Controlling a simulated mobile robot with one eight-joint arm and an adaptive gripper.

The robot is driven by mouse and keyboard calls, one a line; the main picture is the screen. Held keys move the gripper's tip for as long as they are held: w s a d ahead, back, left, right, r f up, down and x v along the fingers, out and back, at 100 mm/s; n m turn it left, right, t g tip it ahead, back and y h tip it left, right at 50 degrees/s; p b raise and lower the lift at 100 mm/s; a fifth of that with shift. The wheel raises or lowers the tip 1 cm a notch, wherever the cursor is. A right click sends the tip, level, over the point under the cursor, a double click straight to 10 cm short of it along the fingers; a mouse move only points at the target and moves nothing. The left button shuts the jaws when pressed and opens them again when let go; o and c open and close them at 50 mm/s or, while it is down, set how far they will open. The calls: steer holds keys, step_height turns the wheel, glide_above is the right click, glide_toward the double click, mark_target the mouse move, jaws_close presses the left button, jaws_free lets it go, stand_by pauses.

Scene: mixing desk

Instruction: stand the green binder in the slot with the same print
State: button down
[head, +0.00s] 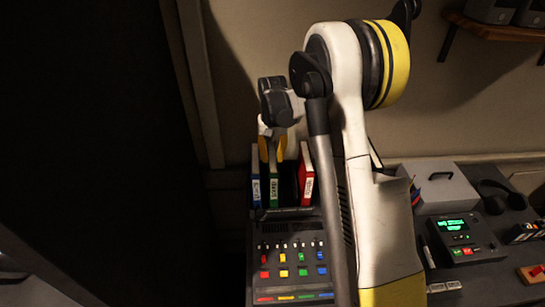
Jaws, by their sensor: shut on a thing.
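The green binder (274,200) is upright in the head view, a white printed label on its narrow spine. My gripper (273,157) is above it, its yellow fingers pointing down and shut on its upper part. The blue binder (256,190) stands close to its left. The red binder (306,182) stands to its right, with a dark gap between. The labels are too small to read for certain. The slots and their prints cannot be made out, and I cannot tell whether the green binder's foot rests in a slot.
A mixing console (292,262) with coloured buttons lies in front of the binders. My arm covers the area to their right. Farther right are a grey box (438,187), a device with a green screen (455,238) and headphones (500,198). A wall is behind.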

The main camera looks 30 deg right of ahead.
steer(key=c, duration=1.2)
jaws_free()
